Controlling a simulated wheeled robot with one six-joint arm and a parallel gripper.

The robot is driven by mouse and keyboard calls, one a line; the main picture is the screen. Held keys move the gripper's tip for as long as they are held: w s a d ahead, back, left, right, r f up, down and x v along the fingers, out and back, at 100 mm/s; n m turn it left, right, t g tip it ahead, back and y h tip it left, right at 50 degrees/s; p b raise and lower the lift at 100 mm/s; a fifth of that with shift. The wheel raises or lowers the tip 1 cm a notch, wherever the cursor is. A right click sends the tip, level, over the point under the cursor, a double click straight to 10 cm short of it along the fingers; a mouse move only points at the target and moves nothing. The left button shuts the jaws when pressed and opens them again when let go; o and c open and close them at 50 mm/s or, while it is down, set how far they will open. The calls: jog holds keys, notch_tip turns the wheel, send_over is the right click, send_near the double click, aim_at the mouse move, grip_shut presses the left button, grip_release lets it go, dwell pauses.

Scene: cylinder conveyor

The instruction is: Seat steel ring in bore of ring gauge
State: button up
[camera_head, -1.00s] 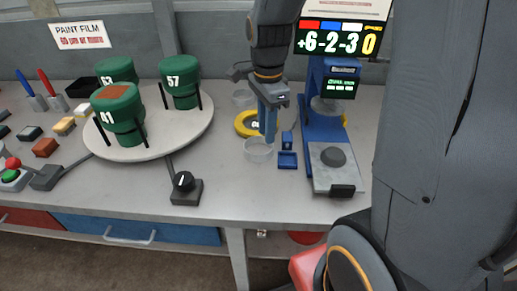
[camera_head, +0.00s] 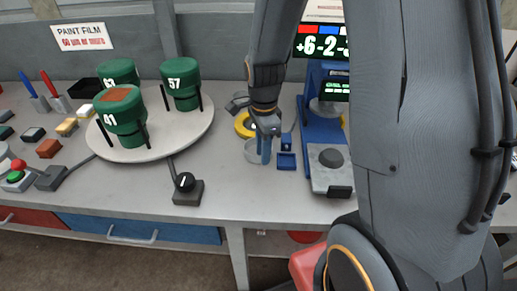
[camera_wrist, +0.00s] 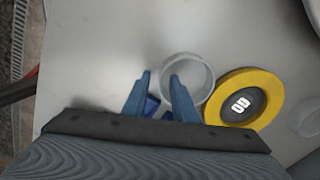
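A yellow ring (camera_wrist: 275,95) with a dark centre and white marking lies flat on the bench; it looks like the ring gauge. It also shows in the head view (camera_head: 240,125), partly behind my gripper. Beside it is a pale grey, hollow round piece (camera_wrist: 207,80), also in the head view (camera_head: 250,153); I cannot tell whether it is the steel ring. My gripper (camera_wrist: 159,75) points down with its blue fingers apart. In the wrist view the left rim of the pale piece appears between the fingertips; contact cannot be told.
A small blue block (camera_head: 286,161) stands right of my gripper. Further right is a blue stand with a grey plate (camera_head: 325,180). A turntable (camera_head: 190,133) with green numbered drums is at left, a knob box (camera_head: 187,192) in front. Bare bench lies between.

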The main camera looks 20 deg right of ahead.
jog(key=shift+c, duration=0.5)
grip_shut()
jog(key=shift+r, duration=0.15)
notch_tip(320, 180, up, 9)
jog(key=b, duration=0.1)
jog(key=w+d+r+n+p, duration=0.1)
jog(key=w+d+n+p, duration=0.15)
jog(key=w, duration=0.35)
jog(key=w+d+n+p, duration=0.2)
jog(key=w+d+p, duration=0.15)
jog(key=w, duration=0.35)
jog(key=f+p, duration=0.1)
jog(key=f, duration=0.2)
jog(key=f+p, duration=0.1)
jog(key=f, duration=0.2)
jog(key=f+p, duration=0.2)
jog(key=f, duration=0.1)
jog(key=shift+a+f, duration=0.1)
jog(key=shift+a, duration=0.25)
